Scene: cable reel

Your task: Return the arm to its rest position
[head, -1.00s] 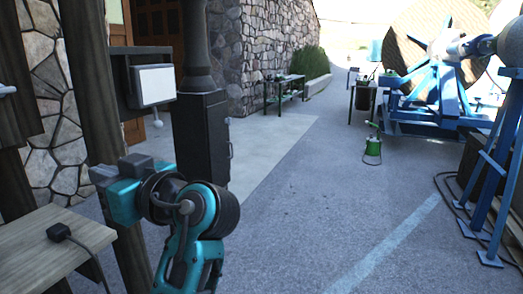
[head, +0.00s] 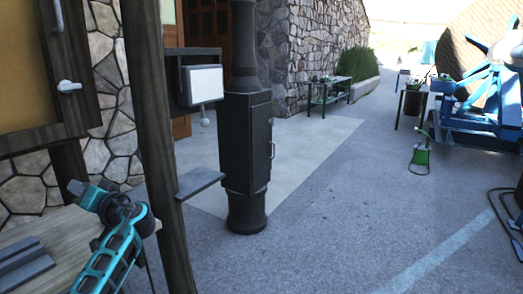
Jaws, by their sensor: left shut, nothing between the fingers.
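My left arm shows as teal and dark grey links at the lower left of the head view. My left gripper (head: 78,188) is at the upper left end of these links, small and partly turned away. It looks shut and empty, in front of the stone wall and near a wooden post. My right gripper is not in view.
A wooden table (head: 52,228) lies at the lower left, with a wooden post (head: 150,130) close to my left arm. A blue cable reel stand (head: 480,115) and green can (head: 421,155) are right. The middle pavement is clear.

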